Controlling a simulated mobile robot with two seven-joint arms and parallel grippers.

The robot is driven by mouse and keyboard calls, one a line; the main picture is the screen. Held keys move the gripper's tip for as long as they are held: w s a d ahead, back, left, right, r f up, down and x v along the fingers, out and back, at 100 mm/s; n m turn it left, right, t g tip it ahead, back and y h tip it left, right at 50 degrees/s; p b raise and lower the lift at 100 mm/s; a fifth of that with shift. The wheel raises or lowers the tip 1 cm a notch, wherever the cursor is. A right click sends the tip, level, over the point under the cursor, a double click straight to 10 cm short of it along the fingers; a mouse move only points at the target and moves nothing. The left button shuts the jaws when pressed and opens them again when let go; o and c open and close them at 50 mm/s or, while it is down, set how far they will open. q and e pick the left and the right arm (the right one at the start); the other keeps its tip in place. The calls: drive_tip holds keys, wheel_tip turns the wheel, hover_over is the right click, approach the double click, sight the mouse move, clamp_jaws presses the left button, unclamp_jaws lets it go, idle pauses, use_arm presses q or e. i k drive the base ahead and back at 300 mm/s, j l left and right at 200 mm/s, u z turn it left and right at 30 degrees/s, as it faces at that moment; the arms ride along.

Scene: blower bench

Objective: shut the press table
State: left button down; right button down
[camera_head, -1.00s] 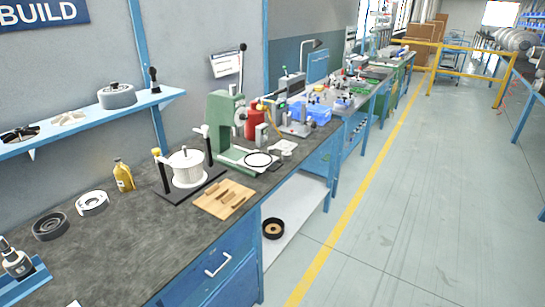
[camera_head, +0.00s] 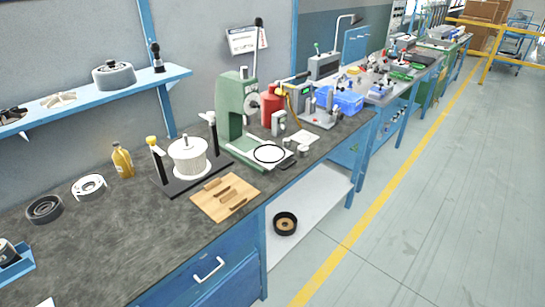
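The green press (camera_head: 232,112) stands on the bench, with its black-tipped lever upright at the back. Its pale flat table (camera_head: 248,158) reaches out in front of the column, and a black ring (camera_head: 270,153) lies on it. I cannot tell from here how far out the table is. A small grey block (camera_head: 279,123) is beside the press. Neither of my grippers shows in the head view.
The dark bench top (camera_head: 120,238) holds a wooden board (camera_head: 225,197), a white ribbed cylinder between two black posts (camera_head: 188,157) and a yellow bottle (camera_head: 122,161). A blue bin (camera_head: 340,101) is beyond the press. The floor (camera_head: 430,220) at right is clear.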

sight(269, 156)
drive_tip(key=i+l+u, duration=0.2)
drive_tip(key=u, duration=0.25)
drive_tip(key=i+l+u, duration=0.1)
drive_tip(key=l+u, duration=0.35)
drive_tip(key=i+l+u, duration=0.1)
drive_tip(key=l+u, duration=0.2)
drive_tip(key=l, duration=0.15)
drive_tip(key=l+u, duration=0.35)
drive_tip(key=l, duration=0.15)
